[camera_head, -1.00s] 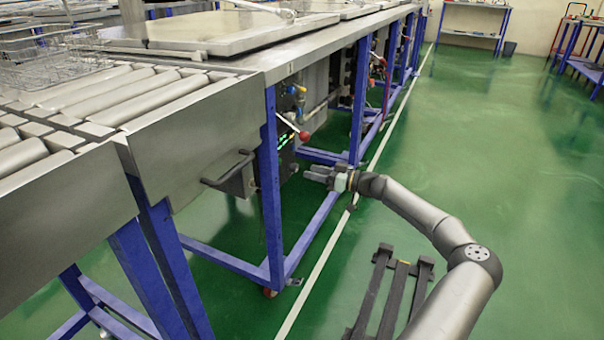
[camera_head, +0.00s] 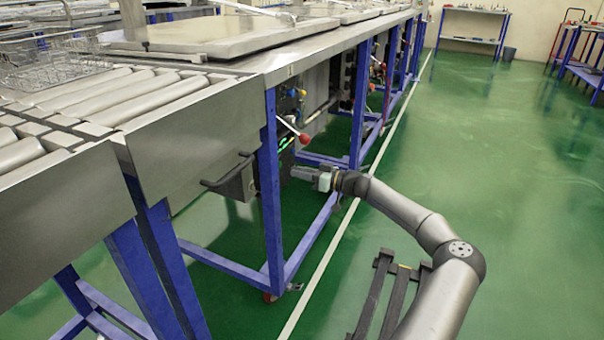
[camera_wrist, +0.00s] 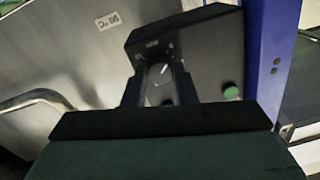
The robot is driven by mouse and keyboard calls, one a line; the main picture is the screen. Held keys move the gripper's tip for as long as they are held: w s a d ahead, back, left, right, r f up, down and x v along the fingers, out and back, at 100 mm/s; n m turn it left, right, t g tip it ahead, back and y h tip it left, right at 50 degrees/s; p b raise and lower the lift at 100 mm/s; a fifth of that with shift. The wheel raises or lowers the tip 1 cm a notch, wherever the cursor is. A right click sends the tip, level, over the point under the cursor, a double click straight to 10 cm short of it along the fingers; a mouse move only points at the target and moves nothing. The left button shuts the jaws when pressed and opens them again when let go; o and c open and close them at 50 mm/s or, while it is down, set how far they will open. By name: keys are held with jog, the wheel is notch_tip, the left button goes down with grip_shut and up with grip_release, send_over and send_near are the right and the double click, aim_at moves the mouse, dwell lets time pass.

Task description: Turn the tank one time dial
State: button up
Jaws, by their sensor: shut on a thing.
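A dark control box fills the upper middle of the wrist view (camera_wrist: 205,60). A small round time dial (camera_wrist: 160,71) with a white pointer mark sits on its face, with faint markings around it. My gripper (camera_wrist: 159,84) reaches the face with one finger on each side of the dial and is shut on it. In the head view my gripper (camera_head: 298,171) reaches left under the table edge, beside the blue leg. The fingertips and the dial are hard to make out there.
A green button (camera_wrist: 231,92) is on the box, right of my fingers. A blue frame leg (camera_head: 268,190) stands close to my gripper. A red-knobbed lever (camera_head: 304,139) is just above it. The green floor at right is open.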

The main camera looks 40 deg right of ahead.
jog(key=shift+m, duration=0.3)
jog(key=n+p, duration=0.9)
jog(key=n, duration=0.8)
jog(key=n+h+p, duration=0.1)
jog(key=n+p, duration=0.8)
jog(key=n, duration=0.8)
jog(key=shift+s+a+f+t, duration=0.1)
jog(key=shift+s+t, duration=0.05)
jog(key=shift+t, duration=0.15)
dwell(0.5)
jog(key=o, duration=1)
